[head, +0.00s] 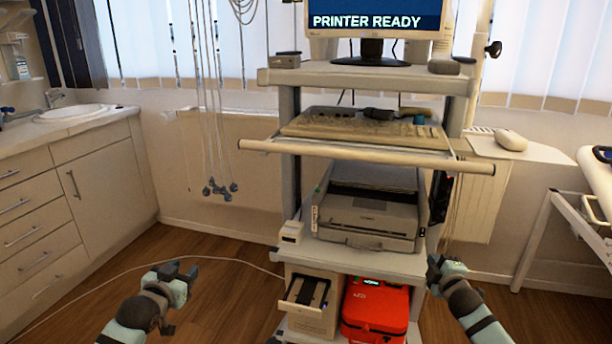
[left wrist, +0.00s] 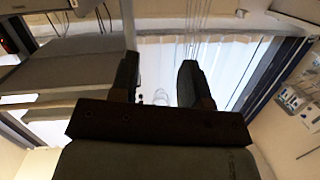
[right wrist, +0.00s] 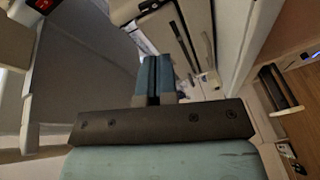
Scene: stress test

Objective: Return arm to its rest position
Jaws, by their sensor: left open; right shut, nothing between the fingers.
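My left gripper (head: 184,276) is at the lower left of the head view, over the wood floor and left of the cart. In the left wrist view its two fingers (left wrist: 158,82) stand apart with nothing between them. My right gripper (head: 437,266) is at the lower right of the head view, close to the right side of the cart's lower shelves. In the right wrist view its fingers (right wrist: 155,78) are together and hold nothing. I cannot tell from the head view whether the right gripper touches the cart.
The cart carries a monitor (head: 372,20) reading PRINTER READY, a keyboard shelf with a front bar (head: 350,154), a printer (head: 368,215) and a red case (head: 375,308). A sink cabinet (head: 95,185) stands left, a bed (head: 595,185) right. A white cable crosses the floor at left.

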